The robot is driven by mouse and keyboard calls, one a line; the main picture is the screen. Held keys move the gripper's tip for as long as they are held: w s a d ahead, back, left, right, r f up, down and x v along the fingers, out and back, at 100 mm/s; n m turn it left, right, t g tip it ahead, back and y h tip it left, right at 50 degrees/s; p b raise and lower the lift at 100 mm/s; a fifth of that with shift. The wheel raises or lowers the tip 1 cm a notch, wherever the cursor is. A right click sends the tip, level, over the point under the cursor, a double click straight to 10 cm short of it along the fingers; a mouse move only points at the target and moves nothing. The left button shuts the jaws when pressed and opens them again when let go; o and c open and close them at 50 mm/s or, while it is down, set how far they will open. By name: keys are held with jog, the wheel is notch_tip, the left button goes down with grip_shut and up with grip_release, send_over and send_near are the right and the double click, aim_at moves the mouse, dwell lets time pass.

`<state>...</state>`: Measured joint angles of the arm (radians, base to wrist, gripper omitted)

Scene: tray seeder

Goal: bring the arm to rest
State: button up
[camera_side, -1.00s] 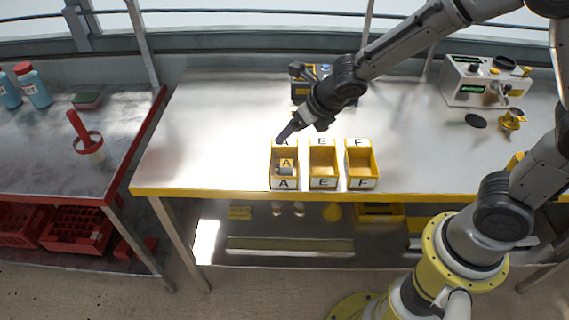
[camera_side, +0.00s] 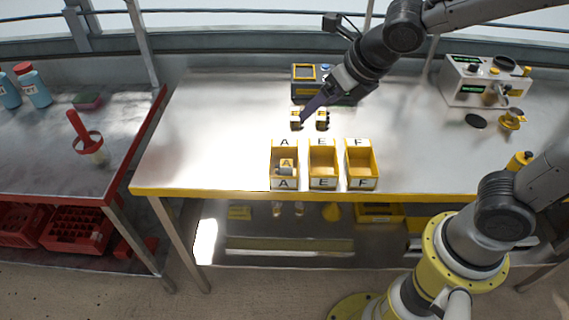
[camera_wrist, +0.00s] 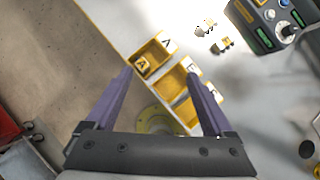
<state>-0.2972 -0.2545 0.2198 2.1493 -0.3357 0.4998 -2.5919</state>
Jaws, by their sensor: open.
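My gripper (camera_side: 304,120) is above the steel table, behind the yellow bins in the side view. In the wrist view its two purple fingers (camera_wrist: 160,85) are spread apart with nothing held between them. A small block marked A lies inside bin A; the block shows in the side view (camera_side: 287,163) and in the wrist view (camera_wrist: 142,64). Bin A (camera_side: 284,184), bin E (camera_side: 323,184) and bin F (camera_side: 362,184) stand in a row near the table's front edge.
Two small labelled blocks, one on the left (camera_side: 296,123) and one on the right (camera_side: 322,122), stand behind the bins. A dark device (camera_side: 305,72) is behind them. A white machine (camera_side: 480,85) stands at the back right. The table's left part is clear.

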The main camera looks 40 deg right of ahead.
jog(key=s+d+r+m+t, duration=0.1)
jog(key=s+d+r+m, duration=0.55)
jog(key=m, duration=0.35)
jog(key=s+f+m+g, duration=0.1)
jog(key=s+m, duration=0.5)
jog(key=m, duration=0.7)
jog(key=s+f+m+g, duration=0.1)
jog(key=s+f+m, duration=0.2)
jog(key=m, duration=1)
jog(key=s, duration=0.3)
jog(key=shift+d+f, duration=0.25)
jog(key=shift+f, duration=0.1)
